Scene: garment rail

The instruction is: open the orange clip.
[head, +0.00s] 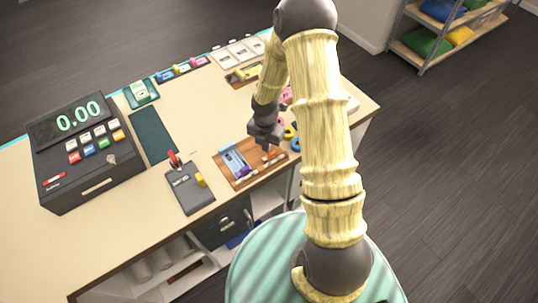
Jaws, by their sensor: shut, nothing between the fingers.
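A small orange item (270,155), which looks like the orange clip, is in the wooden tray (240,182) near the table's front edge. It is too small for me to tell whether it is open or shut. My gripper (266,143) is shut and empty. It points down above the right part of the tray, just above the orange item in the picture. I cannot tell whether they touch. My arm hides the area to the right of the tray.
A blue item (234,162) and a purple one (243,171) are in the tray. Yellow and blue rings (289,132) are beside my arm. The table's middle (195,110) is clear.

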